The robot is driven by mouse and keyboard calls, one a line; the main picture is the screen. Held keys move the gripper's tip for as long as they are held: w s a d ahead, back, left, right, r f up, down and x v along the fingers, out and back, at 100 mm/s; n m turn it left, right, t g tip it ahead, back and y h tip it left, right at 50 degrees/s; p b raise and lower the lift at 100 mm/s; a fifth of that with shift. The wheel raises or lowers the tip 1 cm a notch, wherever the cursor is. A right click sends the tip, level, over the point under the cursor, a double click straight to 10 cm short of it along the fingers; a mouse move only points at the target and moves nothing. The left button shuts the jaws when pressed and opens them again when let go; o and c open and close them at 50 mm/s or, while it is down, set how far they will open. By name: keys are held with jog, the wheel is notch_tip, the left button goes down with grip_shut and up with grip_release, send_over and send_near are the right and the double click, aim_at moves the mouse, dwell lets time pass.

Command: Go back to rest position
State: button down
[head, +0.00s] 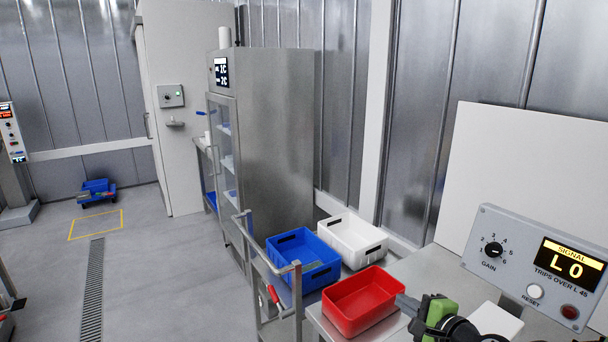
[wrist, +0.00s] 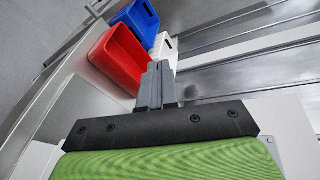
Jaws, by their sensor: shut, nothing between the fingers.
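My gripper (head: 408,301) is at the lower right of the head view, above the steel table and just right of the red bin (head: 362,300). In the wrist view my gripper (wrist: 159,68) points toward the bins, its grey fingers together with nothing between them. The red bin looks empty and also shows in the wrist view (wrist: 112,62). My arm's green and black wrist part shows behind the fingers in the head view.
A blue crate (head: 303,273) and a white crate (head: 352,240) stand behind the red bin, on a cart. A grey signal box (head: 535,262) reading "L 0" stands at the right. A steel cabinet (head: 275,140) stands behind. Open floor (head: 150,270) lies at left.

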jog(key=s+a+n+g+h, duration=0.1)
jog(key=s+a+n+g, duration=0.5)
jog(key=s+a+n, duration=0.45)
jog(key=s+r+n+g+h, duration=0.2)
jog(key=s+n, duration=0.5)
jog(key=s, duration=1.1)
notch_tip(320, 180, up, 2)
jog(key=shift+a+r+h, duration=0.15)
jog(key=shift+a+h, duration=0.25)
jog(key=shift+h, duration=0.4)
jog(key=shift+s+n, duration=0.1)
jog(key=shift+n, duration=0.15)
